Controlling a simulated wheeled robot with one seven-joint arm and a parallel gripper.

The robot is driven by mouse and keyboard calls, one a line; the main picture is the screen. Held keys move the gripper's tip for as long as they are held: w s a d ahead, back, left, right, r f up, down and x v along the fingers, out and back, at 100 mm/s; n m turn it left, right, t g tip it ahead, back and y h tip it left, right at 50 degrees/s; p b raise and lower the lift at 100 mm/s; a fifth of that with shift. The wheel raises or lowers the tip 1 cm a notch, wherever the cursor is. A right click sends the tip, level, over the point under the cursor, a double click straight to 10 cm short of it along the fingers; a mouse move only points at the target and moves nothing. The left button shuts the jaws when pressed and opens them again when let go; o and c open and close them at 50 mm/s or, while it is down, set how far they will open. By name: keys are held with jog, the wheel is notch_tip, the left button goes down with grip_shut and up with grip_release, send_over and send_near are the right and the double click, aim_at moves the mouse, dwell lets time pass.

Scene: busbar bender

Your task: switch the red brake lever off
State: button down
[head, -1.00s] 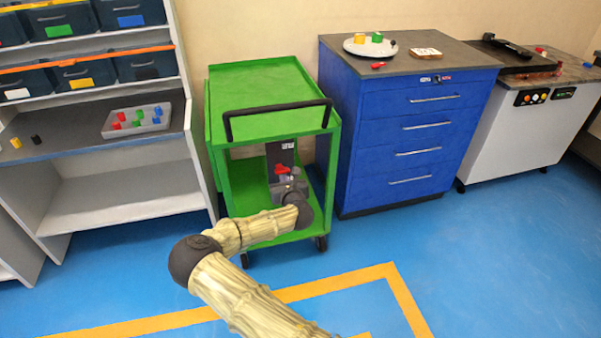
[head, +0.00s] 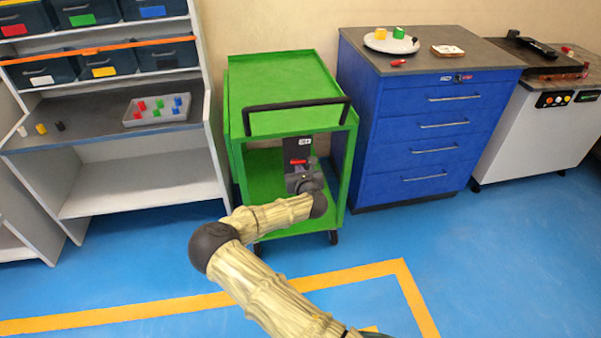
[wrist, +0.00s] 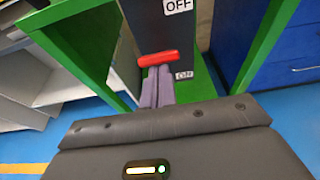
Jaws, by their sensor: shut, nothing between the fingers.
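The red brake lever (head: 298,161) is on a dark upright panel (wrist: 143,30) at the green cart. In the wrist view the lever's red handle (wrist: 158,59) lies nearly crosswise, slightly tilted, below an "OFF" label (wrist: 178,6). A second small label (wrist: 184,75) is lower on the panel; its text is hard to read. My gripper (wrist: 158,71) is shut and empty. Its fingertips are right at the underside of the red handle and appear to meet it; I cannot tell whether they touch.
The green cart (head: 283,80) has a black handle bar (head: 297,103) above my arm, and its posts flank the panel. A blue drawer cabinet (head: 440,130) stands close on the right. Grey shelving (head: 140,190) stands on the left. The blue floor in front is open.

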jog(key=s+d+b, duration=0.1)
jog(key=s, duration=1)
jog(key=shift+s+d+r, duration=0.15)
jog(key=shift+s+d, duration=0.05)
jog(key=shift+s, duration=0.05)
